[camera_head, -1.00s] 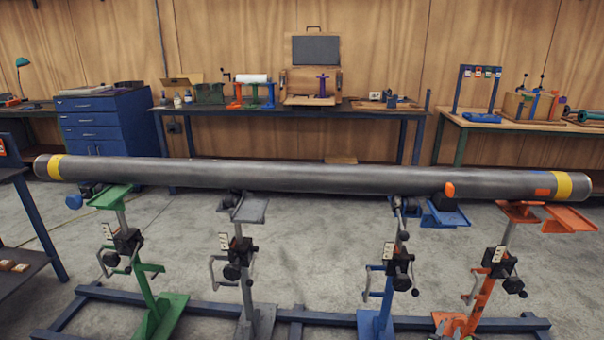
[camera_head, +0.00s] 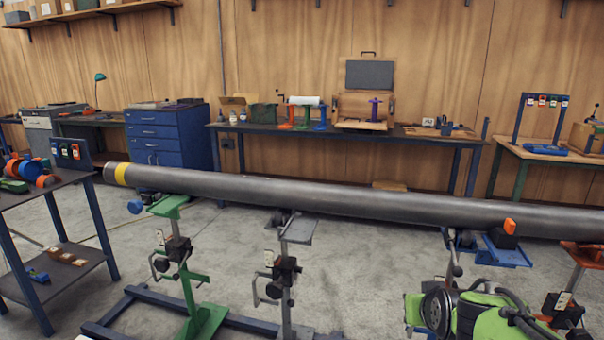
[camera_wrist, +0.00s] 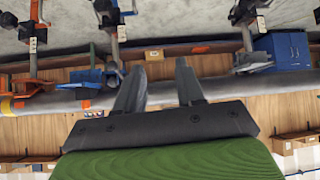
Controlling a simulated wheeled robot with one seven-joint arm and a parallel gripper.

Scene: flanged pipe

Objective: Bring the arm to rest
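My gripper (camera_wrist: 159,66) shows in the wrist view with its two dark fingers apart and nothing between them. In the head view my green and black arm is at the lower right, in front of the pipe; I cannot make out the fingers there. The long grey pipe (camera_head: 350,203) lies across several stands, with a yellow band near its left end. The pipe (camera_wrist: 50,106) also crosses the wrist view, which looks upside down, behind the fingers.
A green stand (camera_head: 168,207), a grey stand (camera_head: 297,230) and a blue stand (camera_head: 508,252) hold up the pipe. A side table (camera_head: 55,193) stands at the left. Workbenches and a blue drawer cabinet (camera_head: 167,140) line the wall. Concrete floor shows between.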

